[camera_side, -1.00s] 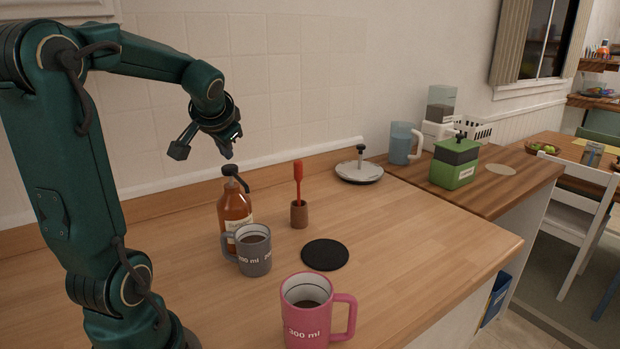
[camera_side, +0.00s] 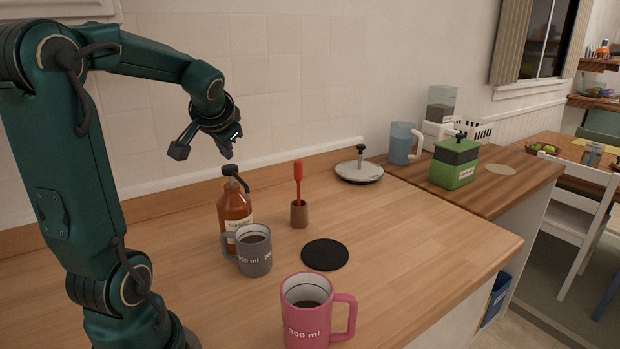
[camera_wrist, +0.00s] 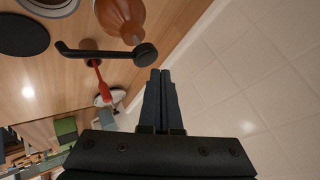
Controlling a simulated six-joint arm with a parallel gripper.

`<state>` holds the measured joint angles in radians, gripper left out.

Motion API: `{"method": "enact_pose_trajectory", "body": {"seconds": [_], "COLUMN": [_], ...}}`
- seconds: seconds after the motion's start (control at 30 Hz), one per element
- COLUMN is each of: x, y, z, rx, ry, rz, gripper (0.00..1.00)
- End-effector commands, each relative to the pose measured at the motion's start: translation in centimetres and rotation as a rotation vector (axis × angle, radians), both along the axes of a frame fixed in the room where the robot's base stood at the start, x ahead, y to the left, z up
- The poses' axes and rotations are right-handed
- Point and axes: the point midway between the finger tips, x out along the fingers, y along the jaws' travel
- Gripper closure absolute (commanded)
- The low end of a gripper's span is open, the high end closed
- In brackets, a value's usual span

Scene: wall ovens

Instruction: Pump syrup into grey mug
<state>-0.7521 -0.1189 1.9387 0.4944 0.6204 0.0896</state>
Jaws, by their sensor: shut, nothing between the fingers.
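The grey mug (camera_side: 255,257), marked 200 ml, stands upright on the wooden counter with dark liquid inside. Its rim shows at the top edge of the wrist view (camera_wrist: 50,5). Right behind it is the amber syrup bottle (camera_side: 234,206) with a black pump (camera_side: 235,174); the label is partly hidden by the mug. In the wrist view the pump head (camera_wrist: 145,54) and bottle shoulder (camera_wrist: 122,18) show just beyond my fingertips. My gripper (camera_side: 229,153) is shut and empty, just above the pump head, with a small gap in the side view. Its closed fingers also show in the wrist view (camera_wrist: 160,72).
A pink mug (camera_side: 305,318) with dark liquid stands in front. A black coaster (camera_side: 325,254) and a red-handled tool in a wooden holder (camera_side: 299,214) are right of the bottle. A round metal lid (camera_side: 359,175), blue pitcher (camera_side: 404,143) and green box (camera_side: 455,164) stand farther back.

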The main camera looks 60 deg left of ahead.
Motion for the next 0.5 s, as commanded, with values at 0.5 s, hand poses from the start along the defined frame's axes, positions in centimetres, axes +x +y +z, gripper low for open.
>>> {"method": "enact_pose_trajectory", "body": {"seconds": [0.5], "x": [0.01], "y": [-0.02], "z": [-0.86], "rx": [0.000], "ry": [0.000], "rz": [0.000], "gripper": [1.00]}}
